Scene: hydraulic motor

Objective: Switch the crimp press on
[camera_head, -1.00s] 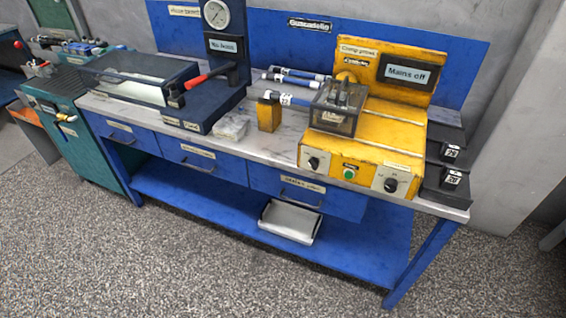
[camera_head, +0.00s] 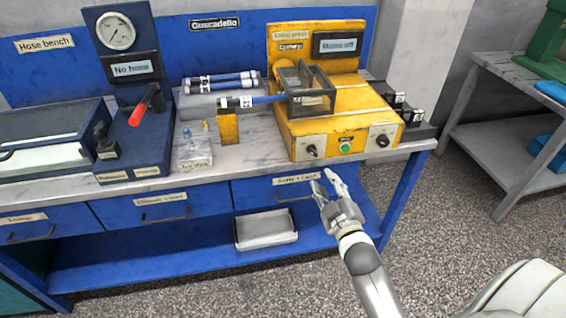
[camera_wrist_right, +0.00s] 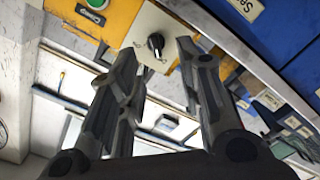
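The yellow crimp press (camera_head: 358,94) stands at the right end of the bench. Its display (camera_head: 337,45) appears to read "Mains off", blurred now. Its front has a left black knob (camera_head: 312,151), a green button (camera_head: 345,147) and a right black knob (camera_head: 383,141). My right gripper (camera_head: 325,178) is open and empty, in front of and below the left knob in the head view. In the right wrist view, a black knob (camera_wrist_right: 156,43) on a cream plate shows between and beyond the open fingers (camera_wrist_right: 160,55), seemingly the left one. My left gripper is not in view.
A blue hose (camera_head: 262,100) reaches into the press's clear guard (camera_head: 308,92). A small yellow block (camera_head: 228,128) and clear tray (camera_head: 195,153) stand to the left. Black boxes (camera_head: 414,132) stand right of the press. Drawers (camera_head: 275,190) lie below the bench edge.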

